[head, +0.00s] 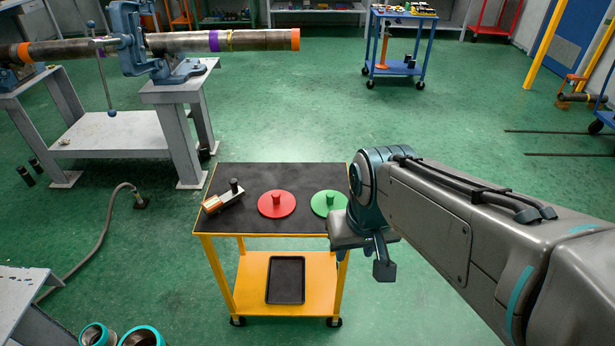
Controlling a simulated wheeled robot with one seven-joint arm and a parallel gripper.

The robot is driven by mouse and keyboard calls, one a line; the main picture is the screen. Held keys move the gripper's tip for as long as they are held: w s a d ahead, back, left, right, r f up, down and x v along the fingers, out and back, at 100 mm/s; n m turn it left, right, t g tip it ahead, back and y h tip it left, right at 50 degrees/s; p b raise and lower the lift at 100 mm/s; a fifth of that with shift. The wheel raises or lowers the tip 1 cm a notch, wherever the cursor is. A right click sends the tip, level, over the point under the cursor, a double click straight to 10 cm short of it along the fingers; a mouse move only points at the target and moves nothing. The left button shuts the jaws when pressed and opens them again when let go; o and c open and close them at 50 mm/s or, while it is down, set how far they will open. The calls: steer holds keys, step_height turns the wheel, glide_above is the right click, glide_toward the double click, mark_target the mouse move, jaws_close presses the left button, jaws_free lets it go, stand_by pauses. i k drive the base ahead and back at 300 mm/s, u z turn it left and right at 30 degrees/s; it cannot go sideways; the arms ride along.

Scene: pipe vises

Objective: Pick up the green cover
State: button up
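The green cover (323,204) is a flat round disc with a knob on top. It lies on the black top of the yellow cart (257,225), near its right edge. Its right side is partly hidden behind my arm. My gripper (384,268) hangs in front of and to the right of the cover, near the cart's front right corner in the picture. One finger shows clearly; the gap between the fingers is not clear. The cover appears to be apart from the gripper.
A red cover (277,205) with a knob lies left of the green one. A wood-and-metal tool (223,197) lies at the cart's left. A black tray (286,280) is on the lower shelf. A grey vise bench (120,135) with a long pipe stands behind left. Open green floor lies behind the cart.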

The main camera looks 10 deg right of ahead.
mark_target(323, 202)
steer(key=u, duration=0.3)
steer(key=i, duration=0.7)
steer(key=z, duration=1.15)
